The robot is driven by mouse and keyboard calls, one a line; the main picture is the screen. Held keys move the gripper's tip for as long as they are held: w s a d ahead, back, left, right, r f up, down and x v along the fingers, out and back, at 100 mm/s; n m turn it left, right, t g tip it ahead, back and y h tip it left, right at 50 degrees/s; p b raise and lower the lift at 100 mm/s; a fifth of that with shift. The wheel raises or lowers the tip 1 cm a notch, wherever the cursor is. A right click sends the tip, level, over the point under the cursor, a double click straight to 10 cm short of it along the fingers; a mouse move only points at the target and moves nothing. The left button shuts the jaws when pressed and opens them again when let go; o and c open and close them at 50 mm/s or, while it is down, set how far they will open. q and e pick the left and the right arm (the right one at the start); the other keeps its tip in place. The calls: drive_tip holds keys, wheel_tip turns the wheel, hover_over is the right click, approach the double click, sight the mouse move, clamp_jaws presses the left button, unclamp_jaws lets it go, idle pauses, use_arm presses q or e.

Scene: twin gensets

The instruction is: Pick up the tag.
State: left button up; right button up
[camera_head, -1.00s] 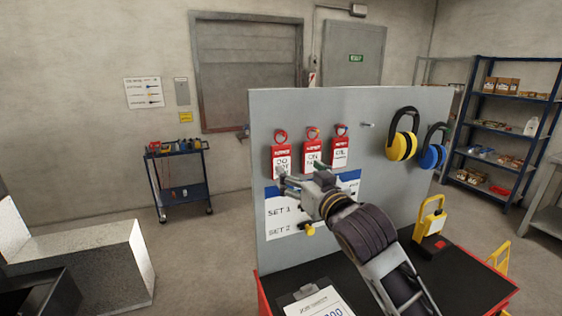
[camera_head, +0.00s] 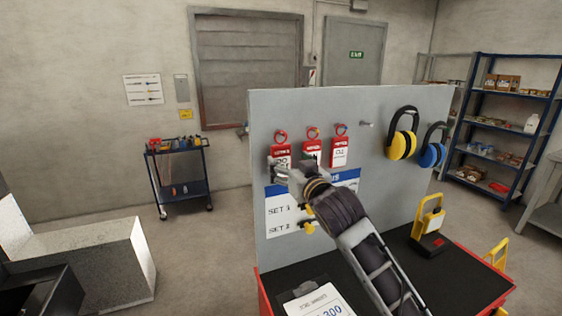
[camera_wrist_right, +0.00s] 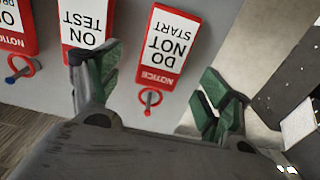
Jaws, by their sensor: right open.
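Three red-and-white tags hang by red rings from pegs on the grey board (camera_head: 385,190). The leftmost tag in the head view (camera_head: 281,150) reads DO NOT START in the wrist view (camera_wrist_right: 168,45), where it appears upside down. The middle tag (camera_head: 312,147) reads ON TEST in the wrist view (camera_wrist_right: 90,22). The third tag (camera_head: 339,155) hangs to its right. My right gripper (camera_head: 276,170) is open in front of the leftmost tag. In the wrist view its green-padded fingers (camera_wrist_right: 160,78) lie either side of that tag, apart from it. My left gripper is out of view.
Yellow earmuffs (camera_head: 401,146) and blue earmuffs (camera_head: 432,155) hang farther right on the board. Below are a clipboard (camera_head: 318,303) and a yellow lockout device (camera_head: 428,222) on the black cart top (camera_head: 395,246). An empty peg (camera_head: 367,124) sits between tags and earmuffs.

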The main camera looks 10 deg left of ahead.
sight(282, 159)
drive_tip(key=shift+w, duration=0.1)
drive_tip(key=shift+p+x, duration=0.75)
drive_tip(key=shift+x, duration=1.75)
drive_tip(key=shift+a+f, duration=0.1)
drive_tip(key=shift+c, duration=0.3)
drive_tip(key=c, duration=1)
